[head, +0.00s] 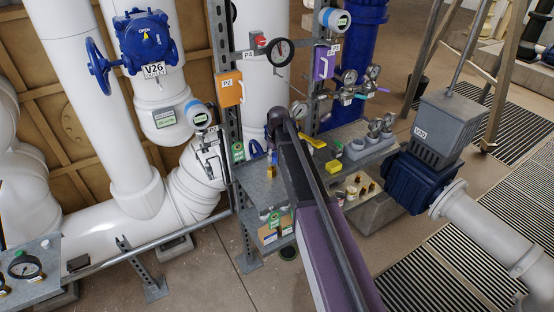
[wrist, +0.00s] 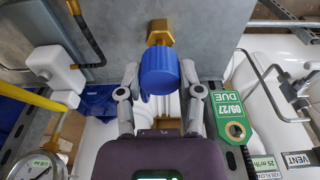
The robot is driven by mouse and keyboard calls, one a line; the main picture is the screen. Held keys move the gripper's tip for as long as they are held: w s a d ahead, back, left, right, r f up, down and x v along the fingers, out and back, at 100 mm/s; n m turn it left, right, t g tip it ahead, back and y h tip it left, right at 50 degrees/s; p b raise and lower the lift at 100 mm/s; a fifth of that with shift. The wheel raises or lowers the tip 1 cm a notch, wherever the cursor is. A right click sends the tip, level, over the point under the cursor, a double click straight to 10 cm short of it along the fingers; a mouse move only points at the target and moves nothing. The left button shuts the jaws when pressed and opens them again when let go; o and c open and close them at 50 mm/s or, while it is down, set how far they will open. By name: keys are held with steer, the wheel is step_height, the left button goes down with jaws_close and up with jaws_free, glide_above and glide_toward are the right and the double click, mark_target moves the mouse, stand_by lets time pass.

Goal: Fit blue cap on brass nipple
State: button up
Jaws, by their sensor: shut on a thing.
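In the wrist view, my gripper (wrist: 160,76) has its two grey fingers on either side of the ribbed blue cap (wrist: 160,70) and is shut on it. The brass nipple (wrist: 160,34) shows just beyond the cap, in line with it, against a grey metal surface. The cap hides the nipple's near end. I cannot tell whether the cap is around the nipple or just in front of it. In the head view, my arm hides most of the gripper and the cap.
In the wrist view, a green tag (wrist: 230,115) hangs close to the right finger, and a white fitting (wrist: 55,70) and pressure gauge (wrist: 35,165) are at left. In the head view, an orange box (head: 229,88), purple box (head: 323,62) and crowded grey shelf (head: 262,188) surround the work area.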

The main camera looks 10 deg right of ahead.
mark_target(272, 166)
steer(key=shift+w+a+f+b, duration=0.2)
steer(key=shift+w+f+b, duration=0.1)
steer(key=shift+w, duration=0.45)
steer(key=shift+w+a+f+b, duration=0.2)
steer(key=shift+w+f, duration=0.05)
steer(key=shift+w, duration=0.45)
steer(key=shift+s+f+b, duration=0.15)
steer(key=shift+f+b, duration=0.7)
steer(key=shift+f, duration=0.05)
steer(key=shift+f+b, duration=0.3)
steer(key=shift+f+b, duration=1.35)
stand_by(1.2)
stand_by(0.4)
steer(key=o, duration=1)
steer(key=shift+o, duration=0.2)
steer(key=s+m+g, duration=0.1)
steer(key=s+m, duration=0.2)
steer(key=s, duration=2.7)
steer(key=shift+m, duration=0.3)
